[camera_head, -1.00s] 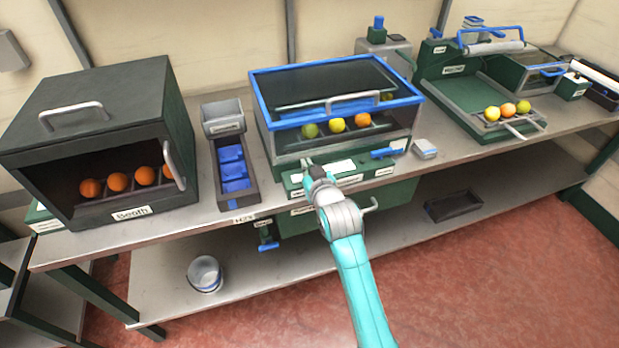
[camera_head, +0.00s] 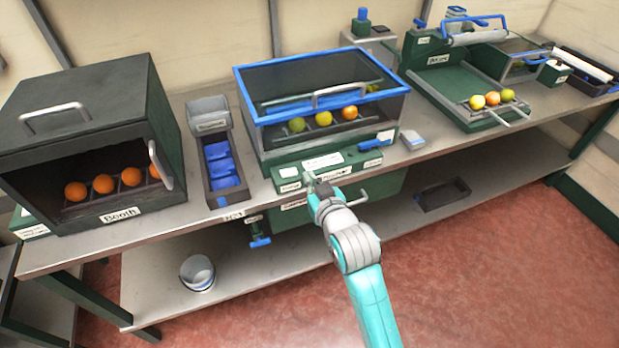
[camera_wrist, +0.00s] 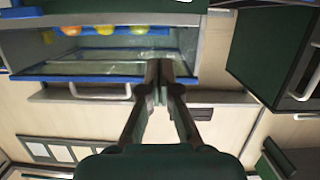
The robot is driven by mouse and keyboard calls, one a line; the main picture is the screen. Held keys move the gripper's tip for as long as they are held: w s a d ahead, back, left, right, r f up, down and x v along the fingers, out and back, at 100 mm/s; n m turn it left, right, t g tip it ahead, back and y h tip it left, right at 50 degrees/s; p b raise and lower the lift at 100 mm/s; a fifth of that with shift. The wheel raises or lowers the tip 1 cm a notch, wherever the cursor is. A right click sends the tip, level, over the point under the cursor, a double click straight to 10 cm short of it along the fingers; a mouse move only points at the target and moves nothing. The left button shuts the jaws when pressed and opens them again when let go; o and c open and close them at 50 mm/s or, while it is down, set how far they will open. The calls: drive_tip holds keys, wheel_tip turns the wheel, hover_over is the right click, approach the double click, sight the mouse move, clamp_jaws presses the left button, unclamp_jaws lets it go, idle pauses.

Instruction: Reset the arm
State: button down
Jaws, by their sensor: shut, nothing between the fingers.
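My arm reaches up from the bottom of the head view toward the bench front. My gripper (camera_head: 311,181) is shut and empty, in front of the green panel below the blue-framed glass case (camera_head: 262,140). In the wrist view my gripper (camera_wrist: 160,68) has its two fingers together with nothing between them. The wrist picture is turned over, and the case (camera_wrist: 60,78) with its handle shows behind and left of the fingers. Whether the fingertips touch the panel (camera_head: 330,172) cannot be told.
A dark booth (camera_head: 85,120) holding several oranges stands at left. A blue-lined tray (camera_head: 208,195) sits beside it. A green machine with a fruit tray (camera_head: 480,118) is at right. A bucket (camera_head: 197,272) and a dark tray (camera_head: 443,193) are on the lower shelf. Floor at the lower right is clear.

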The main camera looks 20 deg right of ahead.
drive_tip(key=shift+f, duration=0.1)
drive_tip(key=s+f, duration=0.6)
drive_tip(key=s, duration=0.5)
drive_tip(key=s+f, duration=0.5)
drive_tip(key=s, duration=0.7)
drive_tip(key=f+v, duration=0.1)
drive_tip(key=v, duration=2.1)
drive_tip(key=shift+s+f+m, duration=0.15)
drive_tip(key=shift+s+m, duration=0.05)
drive_tip(key=shift+m, duration=0.1)
